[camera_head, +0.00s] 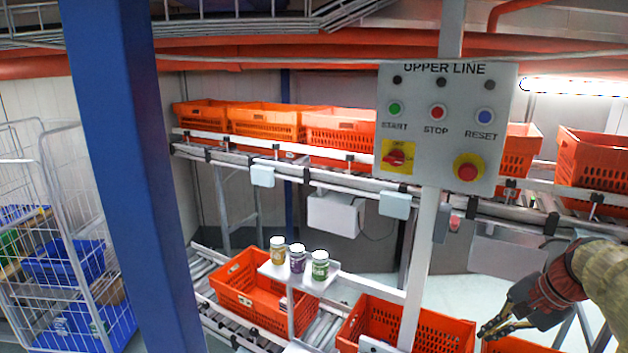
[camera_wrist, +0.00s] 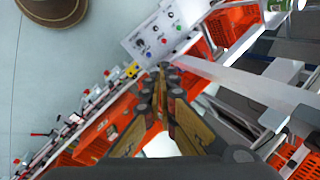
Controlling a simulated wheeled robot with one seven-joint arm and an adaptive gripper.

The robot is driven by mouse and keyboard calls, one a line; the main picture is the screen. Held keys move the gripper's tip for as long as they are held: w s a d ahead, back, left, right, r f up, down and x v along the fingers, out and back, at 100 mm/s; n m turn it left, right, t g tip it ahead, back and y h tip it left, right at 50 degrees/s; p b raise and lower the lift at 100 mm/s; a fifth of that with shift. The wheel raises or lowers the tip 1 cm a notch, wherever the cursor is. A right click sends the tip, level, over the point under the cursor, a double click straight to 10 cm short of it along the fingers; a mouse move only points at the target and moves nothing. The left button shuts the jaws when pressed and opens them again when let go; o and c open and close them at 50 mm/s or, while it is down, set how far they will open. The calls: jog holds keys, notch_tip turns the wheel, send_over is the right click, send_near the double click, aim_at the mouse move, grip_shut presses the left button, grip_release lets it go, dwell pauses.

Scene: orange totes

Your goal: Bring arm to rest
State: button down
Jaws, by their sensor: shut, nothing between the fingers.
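My gripper (camera_head: 492,329) is at the lower right in the head view, at the end of my arm, which comes in from the right edge. It hangs in front of the lower line, right of the control panel's post. In the wrist view my gripper (camera_wrist: 164,68) points up the middle, with its fingers closed together and nothing between them.
Orange totes (camera_head: 265,122) line the upper conveyor. More totes (camera_head: 405,325) sit on the lower conveyor, near my gripper. Several jars (camera_head: 298,258) stand on a small white shelf. A blue column (camera_head: 130,180) and a wire cage cart (camera_head: 75,250) are at the left.

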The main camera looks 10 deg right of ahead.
jog(key=s+a+f+n+b, duration=0.3)
jog(key=a+f+n+b, duration=0.2)
jog(key=a, duration=0.5)
jog(key=s+a+f+n+h+b, duration=0.1)
jog(key=s+a+f+n+b, duration=0.3)
jog(key=a+f+b, duration=0.5)
jog(key=s+a+f+n+t+b, duration=0.1)
jog(key=s+a+f+n+b, duration=0.3)
jog(key=a, duration=0.7)
notch_tip(320, 180, down, 6)
jog(key=n+b, duration=0.2)
jog(key=b, duration=0.2)
jog(key=shift+a+r+h, duration=0.25)
jog(key=shift+h, duration=0.15)
